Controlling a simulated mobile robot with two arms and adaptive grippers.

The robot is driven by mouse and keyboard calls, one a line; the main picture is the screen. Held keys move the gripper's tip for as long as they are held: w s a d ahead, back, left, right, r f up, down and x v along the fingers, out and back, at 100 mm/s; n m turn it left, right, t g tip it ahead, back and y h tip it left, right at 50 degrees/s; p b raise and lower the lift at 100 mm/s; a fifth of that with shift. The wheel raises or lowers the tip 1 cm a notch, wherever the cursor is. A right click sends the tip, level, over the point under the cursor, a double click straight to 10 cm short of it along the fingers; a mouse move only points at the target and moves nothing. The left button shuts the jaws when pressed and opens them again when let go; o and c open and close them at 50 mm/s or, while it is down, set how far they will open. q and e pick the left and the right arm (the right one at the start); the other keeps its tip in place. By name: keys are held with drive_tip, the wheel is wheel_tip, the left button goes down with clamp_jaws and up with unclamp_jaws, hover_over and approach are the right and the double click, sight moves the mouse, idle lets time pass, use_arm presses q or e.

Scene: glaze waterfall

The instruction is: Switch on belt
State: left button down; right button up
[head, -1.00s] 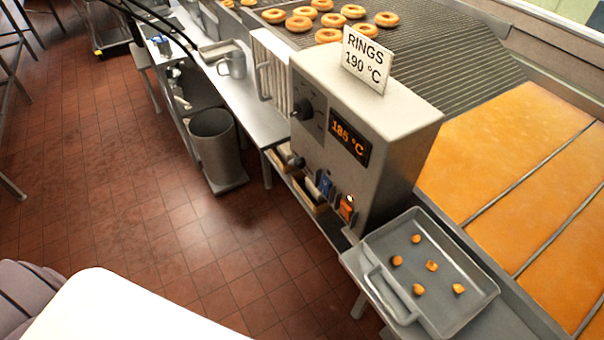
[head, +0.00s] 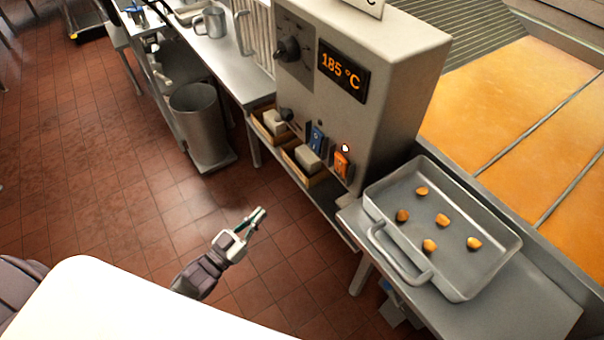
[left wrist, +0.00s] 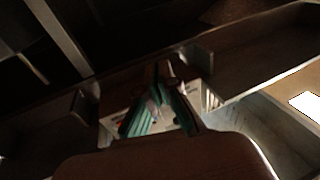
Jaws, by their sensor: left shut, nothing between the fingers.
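The grey control box (head: 390,95) has a dial (head: 290,50), a display (head: 343,71) reading 185 °C, and two switches low on its front. One switch is blue (head: 317,138) and the other is orange (head: 342,164), with a small bright lamp (head: 346,148) above it. I cannot read which switch is for the belt. My left gripper (head: 260,214) is shut and empty over the floor, to the lower left of the switches and apart from them. Its greenish fingers (left wrist: 160,105) also show in the left wrist view, which is dark. My right gripper is not seen.
A grey tray (head: 377,190) with several small orange pieces stands on a side table right of the box. Small bins (head: 292,160) sit on a shelf under the switches. The tiled floor around my gripper is clear.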

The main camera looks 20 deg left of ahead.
sight(314, 143)
use_arm(q)
wheel_tip(314, 143, up, 14)
drive_tip(key=s+d+m+t+h+b, duration=0.2)
drive_tip(key=m+h, duration=0.1)
drive_tip(key=h, duration=0.5)
drive_tip(key=shift+s+d+f+m+h, duration=0.15)
drive_tip(key=shift+s+d+m+h, duration=0.15)
drive_tip(key=shift+s+m+h, duration=0.1)
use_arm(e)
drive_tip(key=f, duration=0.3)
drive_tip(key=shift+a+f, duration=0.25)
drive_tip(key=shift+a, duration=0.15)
use_arm(q)
drive_tip(key=shift+w, duration=0.1)
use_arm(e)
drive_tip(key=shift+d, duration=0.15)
